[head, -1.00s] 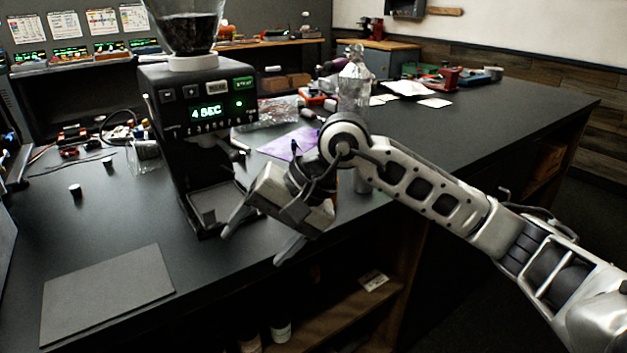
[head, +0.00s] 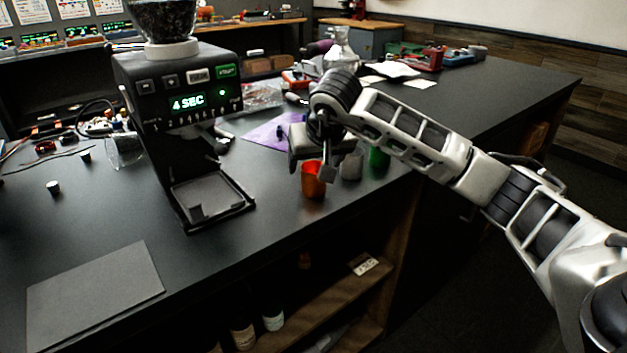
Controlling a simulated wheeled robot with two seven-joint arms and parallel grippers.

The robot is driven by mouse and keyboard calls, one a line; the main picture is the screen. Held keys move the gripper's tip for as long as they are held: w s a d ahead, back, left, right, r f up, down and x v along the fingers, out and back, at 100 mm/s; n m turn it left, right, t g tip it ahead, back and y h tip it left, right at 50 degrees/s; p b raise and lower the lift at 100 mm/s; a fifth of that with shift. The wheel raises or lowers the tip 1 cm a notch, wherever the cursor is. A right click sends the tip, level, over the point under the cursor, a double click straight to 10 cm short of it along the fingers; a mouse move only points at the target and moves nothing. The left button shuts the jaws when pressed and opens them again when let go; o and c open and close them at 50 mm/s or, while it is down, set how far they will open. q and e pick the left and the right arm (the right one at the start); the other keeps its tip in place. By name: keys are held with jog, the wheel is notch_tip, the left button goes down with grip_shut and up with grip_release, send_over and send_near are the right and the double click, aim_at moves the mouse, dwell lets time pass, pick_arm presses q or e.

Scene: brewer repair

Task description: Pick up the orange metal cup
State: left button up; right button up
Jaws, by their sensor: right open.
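The orange metal cup (head: 314,184) stands upright on the dark counter near its front edge, right of the coffee grinder. My right gripper (head: 315,165) is open and points down right at the cup. One finger shows at the cup's upper left and the other at its upper right. I cannot tell whether the fingers are around the cup or just behind it, or whether they touch it. The cup's rim is partly hidden by the gripper. My left gripper is not in view.
A grey metal cup (head: 351,167) and a green cup (head: 379,157) stand close to the right. The grinder (head: 180,125) stands to the left. A purple sheet (head: 264,133) and a glass flask (head: 341,52) are behind. A grey mat (head: 95,296) lies front left.

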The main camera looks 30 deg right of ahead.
aim_at(312, 174)
jog(key=shift+p+x, duration=0.45)
jog(key=shift+x, duration=2.25)
jog(key=shift+s, duration=0.15)
jog(key=c, duration=1.1)
